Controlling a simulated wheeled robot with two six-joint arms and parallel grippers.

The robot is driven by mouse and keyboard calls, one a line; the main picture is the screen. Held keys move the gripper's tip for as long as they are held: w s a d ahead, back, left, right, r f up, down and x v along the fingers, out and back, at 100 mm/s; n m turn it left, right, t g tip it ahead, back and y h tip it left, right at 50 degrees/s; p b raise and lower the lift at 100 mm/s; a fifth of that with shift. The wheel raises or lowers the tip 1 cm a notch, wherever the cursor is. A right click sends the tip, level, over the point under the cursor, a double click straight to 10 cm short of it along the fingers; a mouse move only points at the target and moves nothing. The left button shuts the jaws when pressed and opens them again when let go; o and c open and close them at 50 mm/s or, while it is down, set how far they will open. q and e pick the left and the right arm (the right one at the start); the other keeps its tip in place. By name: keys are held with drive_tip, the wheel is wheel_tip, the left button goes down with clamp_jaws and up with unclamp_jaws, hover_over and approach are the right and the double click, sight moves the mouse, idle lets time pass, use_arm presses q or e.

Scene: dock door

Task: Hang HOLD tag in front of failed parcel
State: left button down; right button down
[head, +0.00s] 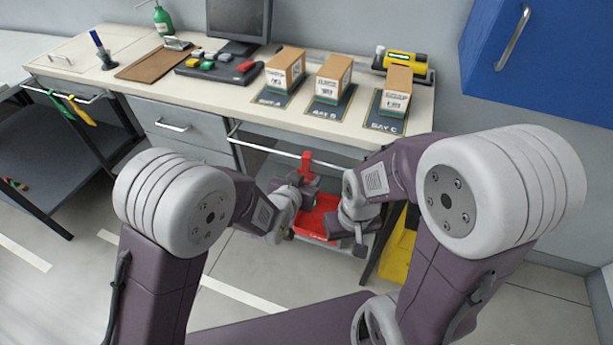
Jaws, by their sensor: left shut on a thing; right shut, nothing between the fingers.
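My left gripper (308,184) is shut on the red tag just under the rail. My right gripper (342,232) is shut and empty, close to the tag's lower right side. Three cardboard parcels stand on the bench on dark bay mats: bay A (285,69), bay B (333,77) and bay C (396,88). I cannot tell which parcel failed.
A panel with coloured buttons (217,66), a clipboard (150,64) and a monitor (238,18) are on the bench. A yellow-black device (405,65) lies behind bay C. Green and yellow tags (78,108) hang on the left rail. A blue cabinet (565,65) is at upper right.

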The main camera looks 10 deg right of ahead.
use_arm(q)
drive_tip(key=shift+s+a+f, duration=0.15)
drive_tip(key=shift+s, duration=0.2)
drive_tip(key=shift+w+f, duration=0.15)
drive_tip(key=shift+w, duration=0.05)
drive_tip(key=c, duration=1)
unclamp_jaws()
drive_tip(key=o, duration=0.3)
drive_tip(key=shift+o, duration=0.2)
drive_tip(key=shift+s, duration=0.1)
use_arm(e)
drive_tip(key=shift+s+a+f, duration=0.2)
drive_tip(key=shift+s, duration=0.25)
use_arm(q)
drive_tip(key=v, duration=0.9)
drive_tip(key=shift+p, duration=0.3)
use_arm(e)
drive_tip(key=shift+r, duration=0.35)
